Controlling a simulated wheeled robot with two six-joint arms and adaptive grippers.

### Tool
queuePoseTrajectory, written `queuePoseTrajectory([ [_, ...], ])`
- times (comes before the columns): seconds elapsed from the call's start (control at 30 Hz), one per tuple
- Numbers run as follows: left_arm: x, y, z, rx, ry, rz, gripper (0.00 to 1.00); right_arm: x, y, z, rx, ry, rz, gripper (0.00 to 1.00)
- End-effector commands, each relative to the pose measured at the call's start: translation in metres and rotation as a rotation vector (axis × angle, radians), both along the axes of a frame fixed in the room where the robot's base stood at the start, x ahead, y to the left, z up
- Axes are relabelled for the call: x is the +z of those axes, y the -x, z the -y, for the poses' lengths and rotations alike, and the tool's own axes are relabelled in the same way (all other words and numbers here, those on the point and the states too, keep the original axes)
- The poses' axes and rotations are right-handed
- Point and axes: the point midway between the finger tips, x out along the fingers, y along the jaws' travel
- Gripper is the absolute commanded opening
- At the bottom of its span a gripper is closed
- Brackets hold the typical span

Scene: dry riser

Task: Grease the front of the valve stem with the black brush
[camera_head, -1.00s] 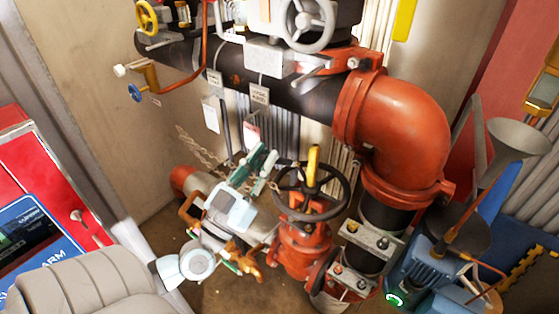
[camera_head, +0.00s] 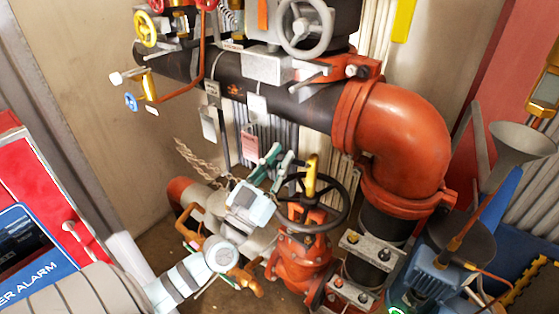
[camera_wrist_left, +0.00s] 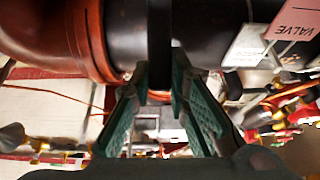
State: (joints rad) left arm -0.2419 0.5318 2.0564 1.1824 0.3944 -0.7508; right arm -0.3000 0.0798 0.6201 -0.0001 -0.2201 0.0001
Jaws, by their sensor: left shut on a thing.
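My left gripper (camera_head: 276,168) has green-padded fingers and is left of the valve stem in the head view. In the left wrist view its fingers (camera_wrist_left: 163,95) are closed around a black upright bar, which I take to be the black brush (camera_wrist_left: 159,40). In the head view the brush is hard to tell from the dark handwheel behind. The valve stem (camera_head: 311,176) is a yellow-brass post standing up through the black handwheel (camera_head: 343,212) of the red valve (camera_head: 300,255). A small gap shows between my fingers and the stem. My right gripper is not in view.
A large black pipe (camera_head: 310,105) with a red elbow (camera_head: 405,135) runs above and to the right. Hanging tags (camera_head: 250,142) and a chain (camera_head: 200,160) are behind my gripper. A grey funnel (camera_head: 520,140) and blue motor (camera_head: 437,275) stand at right.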

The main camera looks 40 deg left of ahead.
Motion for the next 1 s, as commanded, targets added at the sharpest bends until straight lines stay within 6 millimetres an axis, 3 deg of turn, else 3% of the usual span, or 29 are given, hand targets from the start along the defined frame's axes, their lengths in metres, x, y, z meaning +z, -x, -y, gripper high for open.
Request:
queuePoseTrajectory([
  [0.8,-0.001,-0.012,0.0,0.001,-0.002,0.001,0.0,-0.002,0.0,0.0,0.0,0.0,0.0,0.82],
  [1.0,-0.014,-0.011,0.0,0.001,-0.002,0.0,0.0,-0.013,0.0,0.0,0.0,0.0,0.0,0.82],
])
